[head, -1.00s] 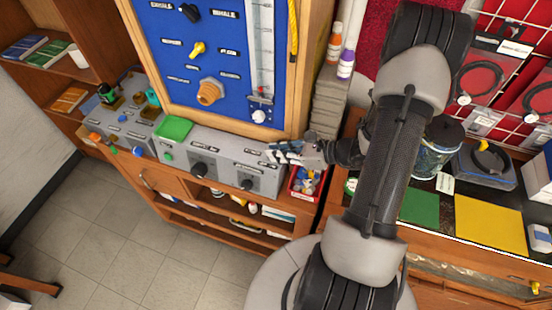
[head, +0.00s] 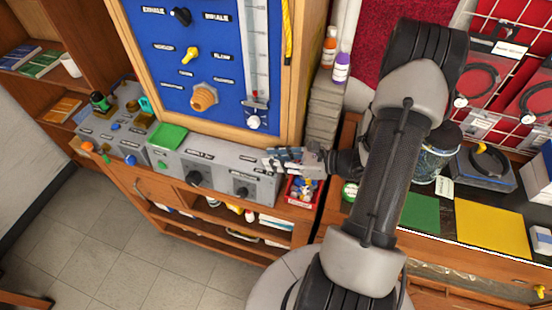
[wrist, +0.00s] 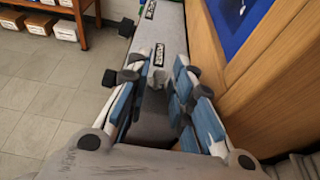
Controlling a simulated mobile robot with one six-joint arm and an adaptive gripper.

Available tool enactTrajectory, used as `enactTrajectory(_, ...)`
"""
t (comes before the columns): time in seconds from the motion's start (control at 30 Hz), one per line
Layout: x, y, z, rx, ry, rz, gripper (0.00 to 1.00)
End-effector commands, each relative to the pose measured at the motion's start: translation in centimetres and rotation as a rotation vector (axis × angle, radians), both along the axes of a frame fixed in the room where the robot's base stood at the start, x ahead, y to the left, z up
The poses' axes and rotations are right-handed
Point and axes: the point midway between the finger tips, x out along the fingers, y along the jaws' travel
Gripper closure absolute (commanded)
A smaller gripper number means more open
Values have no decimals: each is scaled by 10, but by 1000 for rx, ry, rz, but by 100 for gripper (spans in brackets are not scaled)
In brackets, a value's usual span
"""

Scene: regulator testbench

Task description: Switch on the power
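A grey control box (head: 215,172) with black knobs stands on the wooden cabinet, below the blue panel. My gripper (head: 270,158) is over the right end of its top. In the wrist view my gripper (wrist: 159,68) is open, with blue-padded fingers on both sides of the box top (wrist: 157,103). A small grey piece, perhaps a switch, shows between the fingertips, just before a label (wrist: 159,55). The label's text is too small to read for certain. No contact with the fingers can be made out. I cannot tell whether the power is on.
The wooden frame of the blue panel (head: 185,55) rises close behind the box, right of the fingers in the wrist view. A red bin (head: 303,190) of small parts sits beside the box's right end. Another grey unit (head: 115,130) stands left. The floor in front is clear.

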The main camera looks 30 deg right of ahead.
Motion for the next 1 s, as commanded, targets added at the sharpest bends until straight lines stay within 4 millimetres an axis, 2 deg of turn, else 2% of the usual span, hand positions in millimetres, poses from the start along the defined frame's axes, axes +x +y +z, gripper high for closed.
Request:
enactTrajectory(0.1,0,0,0,0,0,0,69)
enactTrajectory(0.47,-3,-3,2,-1,0,-2,69)
enactTrajectory(0.57,-12,-11,6,-3,-2,-4,69)
enactTrajectory(1.0,-77,-61,33,-3,-1,-3,69)
